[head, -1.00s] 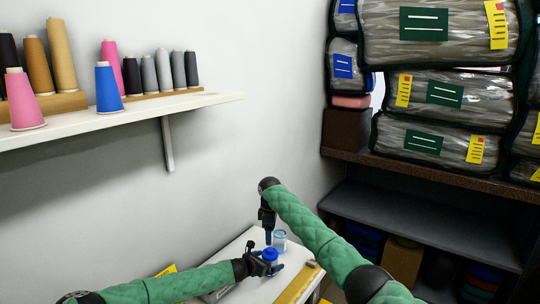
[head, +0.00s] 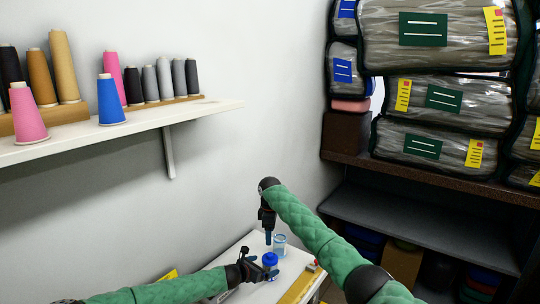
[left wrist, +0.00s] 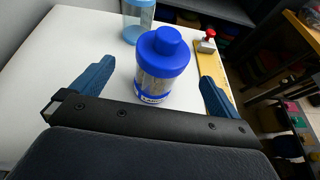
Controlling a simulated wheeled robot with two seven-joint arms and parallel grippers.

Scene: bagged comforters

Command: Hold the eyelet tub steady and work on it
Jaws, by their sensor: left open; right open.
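The eyelet tub (left wrist: 162,70), a clear tub of small pieces with a blue lid and blue base band, stands upright on the white table. In the head view the tub (head: 270,262) is small beside my left gripper (head: 262,274). In the left wrist view my left gripper (left wrist: 150,88) is open, with a blue finger on each side of the tub and gaps showing. My right gripper (head: 268,236) points down above the table, behind the tub, and is open. A clear jar with a blue band (left wrist: 138,20) stands behind the tub, close to my right gripper in the head view (head: 280,245).
A yellow strip (left wrist: 208,62) with a red-knobbed metal piece (left wrist: 207,42) lies along the table's right side. A shelf (head: 120,124) with thread cones is on the left wall. Bagged comforters (head: 430,100) fill the rack at right. The white table (left wrist: 60,60) is bare at left.

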